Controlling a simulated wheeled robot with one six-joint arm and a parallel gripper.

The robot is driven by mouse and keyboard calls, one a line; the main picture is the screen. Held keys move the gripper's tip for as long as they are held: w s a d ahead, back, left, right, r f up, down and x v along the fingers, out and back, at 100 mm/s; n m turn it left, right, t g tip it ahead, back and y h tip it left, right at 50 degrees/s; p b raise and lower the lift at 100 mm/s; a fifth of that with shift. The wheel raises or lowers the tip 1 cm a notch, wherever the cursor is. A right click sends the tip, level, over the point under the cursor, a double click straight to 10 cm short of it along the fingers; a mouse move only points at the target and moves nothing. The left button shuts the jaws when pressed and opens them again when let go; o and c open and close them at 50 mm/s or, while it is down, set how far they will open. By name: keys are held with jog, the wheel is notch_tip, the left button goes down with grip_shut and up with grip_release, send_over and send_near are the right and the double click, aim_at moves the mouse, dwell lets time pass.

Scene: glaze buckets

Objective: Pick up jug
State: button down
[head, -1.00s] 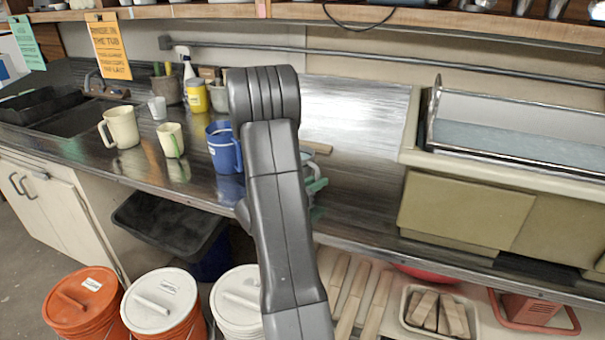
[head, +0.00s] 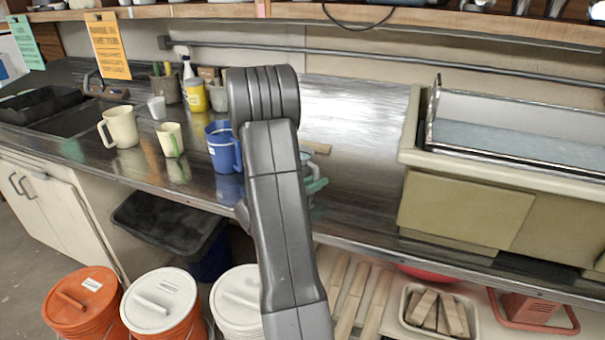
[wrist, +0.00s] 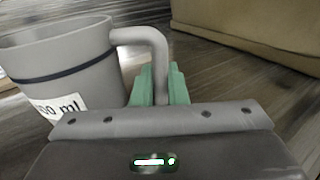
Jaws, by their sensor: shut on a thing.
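A grey jug (wrist: 70,65) with a dark band and a white label reading "00 ml" stands at the left of the wrist view. My gripper (wrist: 161,82) is shut on the jug's handle (wrist: 150,40), with a green finger on each side of it. In the head view my arm hides most of the jug, and part of my gripper's green fingers (head: 315,186) shows just right of the arm. I cannot tell whether the jug's base touches the counter.
A blue jug (head: 221,149) stands just left of my arm on the dark counter (head: 350,190). A cream jug (head: 122,128) and a pale mug (head: 170,140) are farther left. A large beige basin (head: 465,210) is at right. Lidded buckets (head: 160,300) stand below.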

dwell(0.3)
jog(key=shift+r, duration=4.9)
jog(key=shift+r, duration=0.15)
